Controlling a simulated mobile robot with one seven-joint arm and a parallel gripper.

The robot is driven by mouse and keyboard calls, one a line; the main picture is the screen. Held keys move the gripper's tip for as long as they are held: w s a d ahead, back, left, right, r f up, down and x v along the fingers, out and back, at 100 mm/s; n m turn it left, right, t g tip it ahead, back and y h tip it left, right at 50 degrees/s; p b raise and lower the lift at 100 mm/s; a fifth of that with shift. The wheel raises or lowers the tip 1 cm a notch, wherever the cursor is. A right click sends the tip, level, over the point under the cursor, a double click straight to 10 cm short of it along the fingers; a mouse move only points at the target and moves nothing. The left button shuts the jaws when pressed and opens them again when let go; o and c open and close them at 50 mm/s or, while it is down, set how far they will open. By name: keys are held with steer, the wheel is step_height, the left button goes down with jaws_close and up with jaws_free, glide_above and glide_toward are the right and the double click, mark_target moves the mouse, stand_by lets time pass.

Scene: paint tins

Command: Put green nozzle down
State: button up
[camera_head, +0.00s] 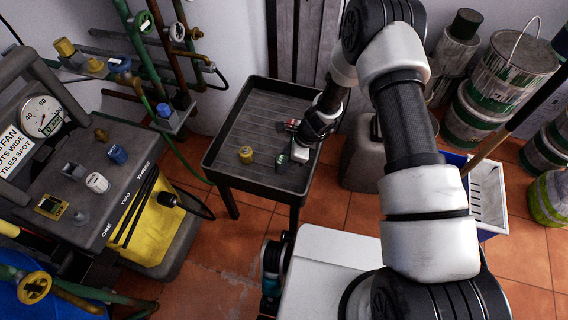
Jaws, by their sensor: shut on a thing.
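My gripper (294,156) is low over the dark grey tray table (237,122), toward its right side. It is shut on the green nozzle (282,161), a small dark piece with a green marking at the left of the fingers. The nozzle is close to the tray surface; I cannot tell whether it touches it. The fingers and wrist hide part of it.
A yellow nozzle (246,154) stands on the tray to the left, and a red one (292,124) lies behind near my wrist. Paint tins (500,75) stand at right. The tray's back left is clear.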

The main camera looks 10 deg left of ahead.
steer(key=shift+f, duration=0.75)
steer(key=shift+f, duration=0.15)
steer(key=o, duration=1.2)
steer(key=p+v, duration=0.3)
steer(key=v, duration=0.9)
